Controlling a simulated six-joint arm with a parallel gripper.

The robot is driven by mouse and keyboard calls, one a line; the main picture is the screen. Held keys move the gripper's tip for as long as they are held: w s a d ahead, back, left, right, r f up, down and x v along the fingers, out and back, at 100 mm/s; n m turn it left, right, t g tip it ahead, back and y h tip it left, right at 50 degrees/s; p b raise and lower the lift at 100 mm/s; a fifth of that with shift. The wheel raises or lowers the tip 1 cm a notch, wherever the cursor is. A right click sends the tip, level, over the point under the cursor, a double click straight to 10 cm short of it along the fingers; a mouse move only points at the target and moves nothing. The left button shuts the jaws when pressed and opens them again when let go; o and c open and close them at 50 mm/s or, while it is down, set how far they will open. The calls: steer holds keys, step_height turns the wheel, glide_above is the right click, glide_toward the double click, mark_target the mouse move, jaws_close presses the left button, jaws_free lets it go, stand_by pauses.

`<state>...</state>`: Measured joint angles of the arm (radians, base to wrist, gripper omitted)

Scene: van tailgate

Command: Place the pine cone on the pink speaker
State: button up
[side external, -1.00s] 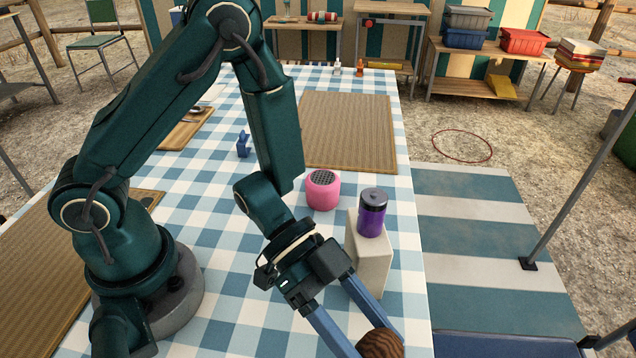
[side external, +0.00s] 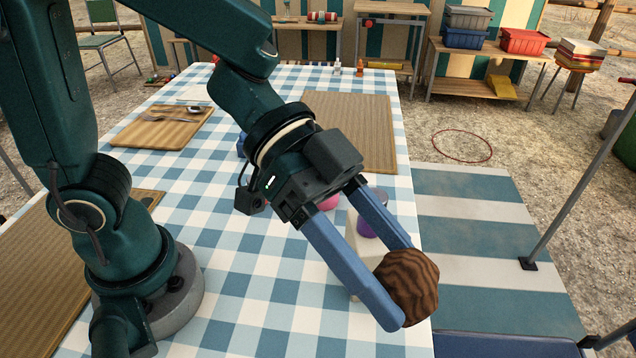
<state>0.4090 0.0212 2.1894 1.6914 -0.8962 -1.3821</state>
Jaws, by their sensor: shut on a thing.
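My gripper (side external: 402,285) is shut on the pine cone (side external: 411,287), a brown, ridged, rounded thing held between the tips of its two blue fingers. It is in the air near the right edge of the table, at the lower right of the view. The pink speaker (side external: 329,203) is almost wholly hidden behind my gripper; only a small pink patch shows. It stands on the table farther back than the pine cone, and the two are apart.
A purple canister (side external: 367,226) on a pale block (side external: 352,233) is partly hidden behind my fingers. A woven mat (side external: 372,120) lies behind. A wooden board (side external: 150,133) with cutlery is at the back left. The checked cloth (side external: 255,285) at front is clear.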

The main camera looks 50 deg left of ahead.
steer(key=shift+s+d+r+m+g, duration=0.1)
steer(key=shift+s+r+m+g, duration=0.3)
steer(key=shift+r, duration=0.15)
steer(key=shift+w+a+r+m+g, duration=0.1)
steer(key=shift+a+r+m+g, duration=0.2)
steer(key=shift+r+m+g, duration=0.2)
steer(key=w+a+n+t, duration=0.1)
steer(key=w+a, duration=0.4)
steer(key=a, duration=0.3)
steer(key=w+a+n+t, duration=0.1)
steer(key=w+a+t, duration=0.1)
steer(key=w+a, duration=0.35)
steer(key=s+a+f+n+t+y, duration=0.1)
steer(key=s+a+n+t+y, duration=0.2)
steer(key=a, duration=0.9)
steer(key=a+f+n+t, duration=0.2)
steer(key=a+n+t, duration=0.15)
steer(key=a, duration=0.75)
steer(key=shift+n+g, duration=0.25)
steer(key=shift+n, duration=0.1)
steer(key=x, duration=0.8)
steer(key=s+f+x, duration=0.1)
steer(key=x, duration=0.3)
steer(key=shift+d, duration=0.35)
steer(key=shift+w+d+f+y, duration=0.1)
steer(key=shift+w+f+y, duration=0.1)
steer(key=shift+y, duration=0.1)
steer(key=shift+f, duration=1.9)
